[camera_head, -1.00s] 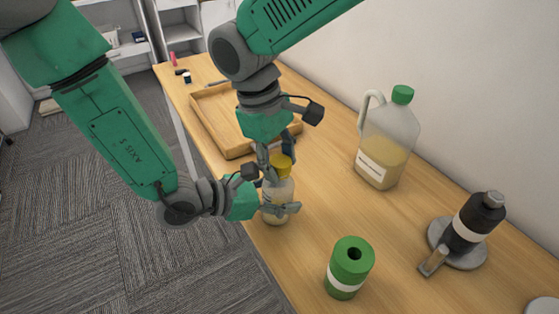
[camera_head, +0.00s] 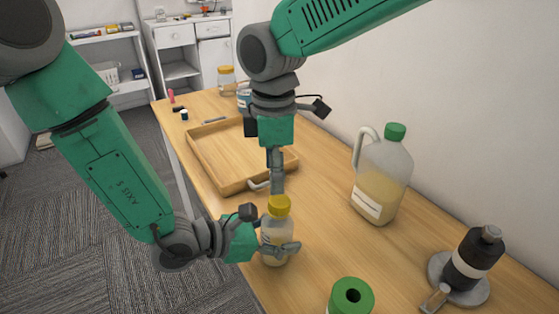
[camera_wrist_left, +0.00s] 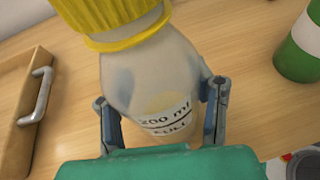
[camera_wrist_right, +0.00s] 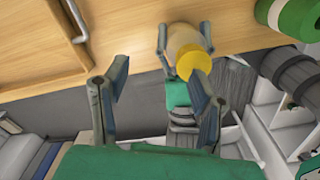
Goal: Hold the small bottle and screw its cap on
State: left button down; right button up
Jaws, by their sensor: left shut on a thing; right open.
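The small bottle (camera_head: 277,240) is clear with pale contents and stands upright near the table's front edge. My left gripper (camera_head: 280,249) is shut around its body; the left wrist view shows a finger on each side and a "200 ml FULL" label (camera_wrist_left: 165,120). The yellow cap (camera_head: 279,205) sits on top of the bottle; whether it is threaded tight cannot be told. My right gripper (camera_head: 277,185) points down just above the cap. In the right wrist view its fingers (camera_wrist_right: 155,95) are open and empty, with the cap (camera_wrist_right: 192,60) beyond the fingertips.
A wooden tray (camera_head: 205,165) with metal handles lies behind the bottle. A large jug (camera_head: 383,180) with a green cap, a dark bottle (camera_head: 472,262) on a grey disc and a green cylinder (camera_head: 350,298) stand to the right. Bare table lies between the bottle and jug.

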aim_at(276, 199)
jog(key=r+n, duration=0.1)
jog(key=n, duration=0.4)
jog(key=s+r+n, duration=0.1)
jog(key=n, duration=0.3)
jog(key=s+r+n, duration=0.1)
jog(key=n, duration=0.4)
jog(key=shift+s+d+r+n+y, duration=0.2)
jog(key=shift+d+n+y, duration=0.1)
jog(key=shift+d, duration=0.05)
jog(key=n, duration=0.4)
jog(key=shift+s+r, duration=0.35)
jog(key=shift+r, duration=0.05)
jog(key=shift+f, duration=0.15)
jog(key=shift+s+a+f, duration=0.1)
jog(key=shift+f, duration=1.85)
jog(key=shift+s+a+f, duration=0.1)
jog(key=shift+f, duration=1.85)
